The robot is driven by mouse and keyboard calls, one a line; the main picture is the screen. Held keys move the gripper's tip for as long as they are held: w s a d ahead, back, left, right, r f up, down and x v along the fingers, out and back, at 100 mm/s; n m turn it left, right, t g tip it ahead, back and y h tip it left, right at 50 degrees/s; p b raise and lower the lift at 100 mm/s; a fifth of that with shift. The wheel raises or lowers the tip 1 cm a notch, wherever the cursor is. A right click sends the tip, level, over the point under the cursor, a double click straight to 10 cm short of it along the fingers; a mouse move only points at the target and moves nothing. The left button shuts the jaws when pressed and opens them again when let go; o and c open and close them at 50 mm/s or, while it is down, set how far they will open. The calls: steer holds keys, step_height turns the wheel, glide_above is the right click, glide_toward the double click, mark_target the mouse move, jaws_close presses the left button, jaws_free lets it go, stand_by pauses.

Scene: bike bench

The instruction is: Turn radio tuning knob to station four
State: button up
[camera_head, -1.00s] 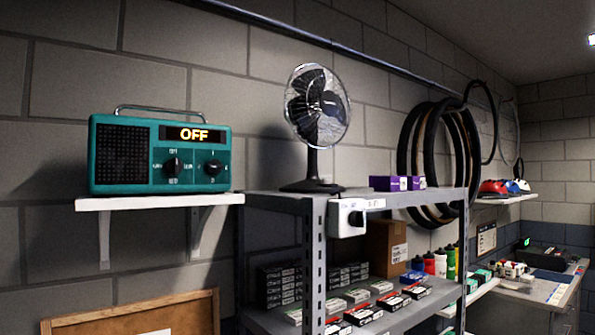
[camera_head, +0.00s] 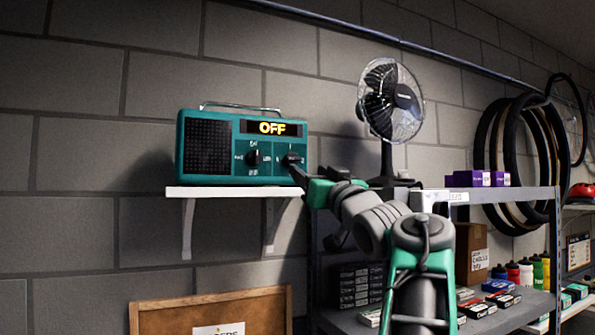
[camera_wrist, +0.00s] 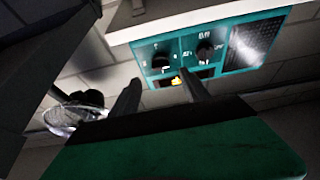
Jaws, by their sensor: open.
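The teal radio (camera_head: 212,112) stands on a white wall shelf. Its display (camera_head: 272,128) reads OFF. It has two black knobs, a left one (camera_head: 254,158) and a right one (camera_head: 292,158) with small marks around it, too small to read. In the wrist view the radio (camera_wrist: 225,65) appears upside down, with the right knob (camera_wrist: 161,60) on the left and the other knob (camera_wrist: 206,50) beside it. My gripper (camera_head: 297,168) is open, its fingertips just in front of the right knob in the head view. The wrist view shows the fingers (camera_wrist: 161,88) apart and empty; contact with the knob cannot be told.
The white shelf (camera_head: 225,192) runs under the radio, close to my gripper. A black desk fan (camera_head: 390,110) stands right of the radio on a grey metal rack (camera_head: 530,195). Purple boxes (camera_head: 472,179) sit on the rack. A framed board (camera_head: 160,318) is below the shelf.

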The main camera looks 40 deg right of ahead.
mark_target(295, 160)
steer(key=p+x, duration=0.2)
steer(key=x, duration=0.1)
steer(key=p+x, duration=0.1)
steer(key=x, duration=0.3)
steer(key=shift+r+p, duration=0.25)
steer(key=shift+p, duration=0.15)
steer(key=shift+w, duration=0.35)
jaws_close()
